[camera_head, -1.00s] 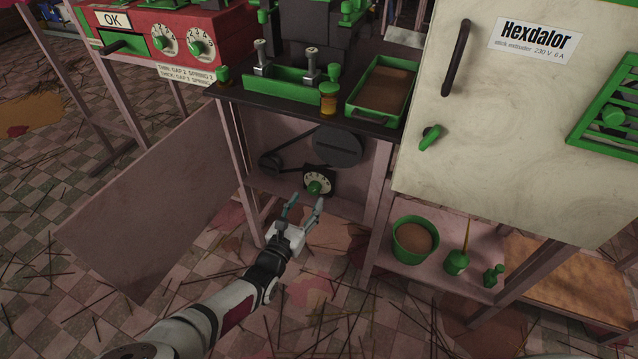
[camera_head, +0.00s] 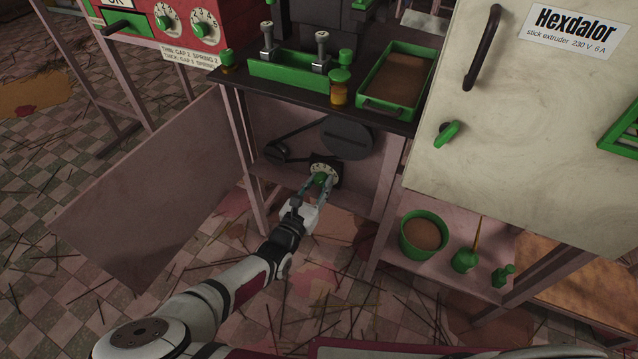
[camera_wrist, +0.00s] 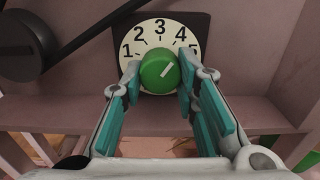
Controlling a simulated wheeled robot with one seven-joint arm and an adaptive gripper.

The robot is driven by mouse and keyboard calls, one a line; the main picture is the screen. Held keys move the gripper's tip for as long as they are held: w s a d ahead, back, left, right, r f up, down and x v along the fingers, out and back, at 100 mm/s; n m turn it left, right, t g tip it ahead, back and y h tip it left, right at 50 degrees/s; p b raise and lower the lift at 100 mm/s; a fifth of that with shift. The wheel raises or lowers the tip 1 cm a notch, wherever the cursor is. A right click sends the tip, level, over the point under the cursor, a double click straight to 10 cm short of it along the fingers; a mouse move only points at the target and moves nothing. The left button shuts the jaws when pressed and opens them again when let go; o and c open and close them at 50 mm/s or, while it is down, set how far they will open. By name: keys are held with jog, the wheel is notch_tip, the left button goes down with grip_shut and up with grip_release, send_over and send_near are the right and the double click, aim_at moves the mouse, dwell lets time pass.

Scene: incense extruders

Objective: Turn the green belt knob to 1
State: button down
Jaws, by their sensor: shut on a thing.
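The green belt knob (camera_wrist: 158,74) sits on a white dial (camera_wrist: 146,33) with the numbers 1 to 5 in the wrist view. The white mark on the knob slants up and right, toward the 4 to 5 side. In the head view the knob (camera_head: 320,180) is at the front of the machine's lower bay, partly covered by my fingers. My gripper (camera_wrist: 161,86) has its teal-padded fingers on both sides of the knob and is shut on it. The gripper also shows in the head view (camera_head: 317,187).
A belt (camera_head: 300,133) runs between a small pulley (camera_head: 275,151) and a large one (camera_head: 347,135) above the dial. Machine legs flank the bay. A shelf with a green bowl (camera_head: 424,235) and bottles is at right.

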jog(key=shift+r+n+p, duration=0.1)
jog(key=shift+n+p, duration=0.2)
jog(key=shift+p, duration=0.1)
jog(key=n+p, duration=0.3)
jog(key=shift+d+n, duration=0.15)
jog(key=shift+n, duration=0.25)
jog(key=n+p, duration=0.1)
jog(key=n, duration=0.4)
jog(key=shift+s+n+p, duration=0.1)
jog(key=shift+n+p, duration=0.2)
jog(key=shift+p, duration=0.05)
jog(key=n, duration=0.5)
jog(key=shift+r, duration=0.1)
jog(key=n, duration=0.5)
jog(key=shift+n, duration=0.4)
jog(key=c, duration=1.2)
grip_release()
jog(key=shift+c, duration=0.2)
jog(key=shift+r, duration=0.1)
